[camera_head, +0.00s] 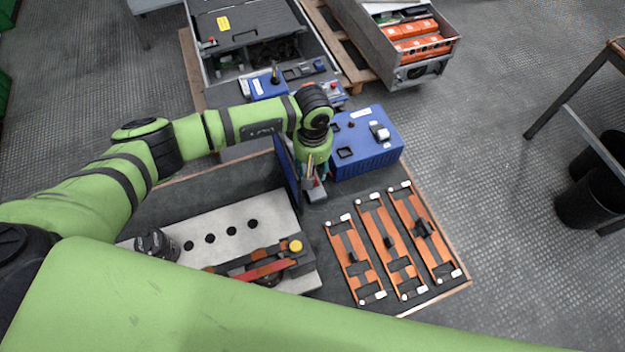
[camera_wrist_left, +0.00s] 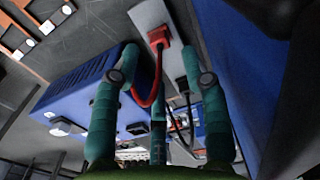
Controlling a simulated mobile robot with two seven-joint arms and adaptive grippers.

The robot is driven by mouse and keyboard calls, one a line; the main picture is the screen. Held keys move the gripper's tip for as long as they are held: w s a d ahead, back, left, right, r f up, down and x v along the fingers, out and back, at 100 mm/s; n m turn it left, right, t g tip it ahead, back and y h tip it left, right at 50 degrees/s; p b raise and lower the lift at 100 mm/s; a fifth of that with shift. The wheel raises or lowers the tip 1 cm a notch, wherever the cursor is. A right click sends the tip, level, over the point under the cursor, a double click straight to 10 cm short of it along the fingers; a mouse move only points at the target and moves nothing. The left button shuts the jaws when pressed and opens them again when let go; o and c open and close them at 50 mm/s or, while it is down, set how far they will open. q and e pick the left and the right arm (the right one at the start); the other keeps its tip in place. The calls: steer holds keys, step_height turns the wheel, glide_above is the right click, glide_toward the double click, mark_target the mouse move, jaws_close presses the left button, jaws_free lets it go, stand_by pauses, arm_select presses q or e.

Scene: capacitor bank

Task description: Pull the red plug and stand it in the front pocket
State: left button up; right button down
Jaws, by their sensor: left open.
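The red plug (camera_wrist_left: 160,36) sits in a narrow grey strip (camera_wrist_left: 151,14) in the left wrist view, with a red cable looping down from it. My left gripper (camera_wrist_left: 160,62) has its teal fingers spread, with the plug between and just beyond the fingertips, not gripped. A dark cable hangs beside the red one. In the head view my left gripper (camera_head: 314,178) points down at the grey strip (camera_head: 316,194), beside an upright blue panel (camera_head: 287,172); the plug is mostly hidden there. I cannot tell which opening is the front pocket. My right gripper is not seen.
A blue box (camera_head: 370,160) with dark square openings stands close right of my gripper. Three orange-black boards (camera_head: 400,250) lie in front right. A light plate with round holes (camera_head: 221,222) and a red-handled tool (camera_head: 262,270) lie left. Open crates stand behind.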

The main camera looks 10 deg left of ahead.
arm_select(q)
step_height(320, 180, down, 5)
steer(key=b, duration=0.4)
steer(key=shift+f+b, duration=0.15)
steer(key=shift+b, duration=0.15)
steer(key=shift+b, duration=0.55)
stand_by(0.6)
jaws_close()
stand_by(0.4)
steer(key=shift+r+p, duration=1.5)
steer(key=shift+r, duration=1.55)
